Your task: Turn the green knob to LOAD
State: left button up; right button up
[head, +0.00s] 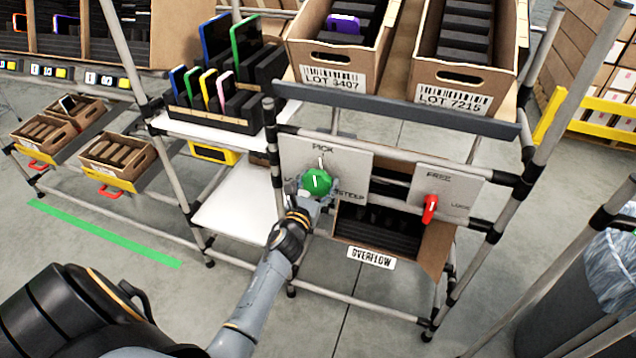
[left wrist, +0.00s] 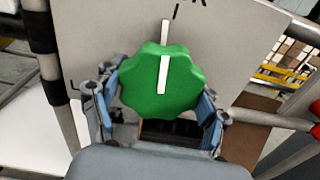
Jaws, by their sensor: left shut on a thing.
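The green knob (head: 317,182) sits on a light panel (head: 350,165) on the rack frame. In the head view the panel reads PICK above the knob, with partly hidden lettering to its left and right. The knob's white line points up, towards PICK. In the left wrist view the knob (left wrist: 163,85) fills the middle, its white line nearly vertical and in line with a mark above. My left gripper (head: 312,196) is shut on the knob, with blue-padded fingers on both sides of it in the left wrist view (left wrist: 165,108). The LOAD label cannot be read. My right gripper is not in view.
A second panel (head: 445,190) marked FREE, with a red knob (head: 430,208), is to the right. Cartons LOT 3407 (head: 336,80) and LOT 7215 (head: 452,98) tilt above. An OVERFLOW carton (head: 437,250) is below. Grey rack posts stand close around.

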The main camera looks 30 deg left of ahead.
pick_arm(q)
jog(key=n, duration=0.3)
jog(key=shift+n, duration=0.3)
jog(key=n, duration=0.3)
jog(key=shift+n+b, duration=0.3)
jog(key=shift+b, duration=0.05)
jog(key=n, duration=0.3)
jog(key=shift+r+n, duration=0.1)
jog(key=shift+n, duration=0.3)
jog(key=n, duration=0.4)
jog(key=n+p, duration=0.1)
jog(key=n, duration=0.5)
jog(key=shift+r+n, duration=0.1)
jog(key=shift+n, duration=0.3)
jog(key=n+p, duration=0.1)
jog(key=n, duration=0.2)
jog(key=shift+n+p, duration=0.5)
jog(key=shift+n, duration=1.2)
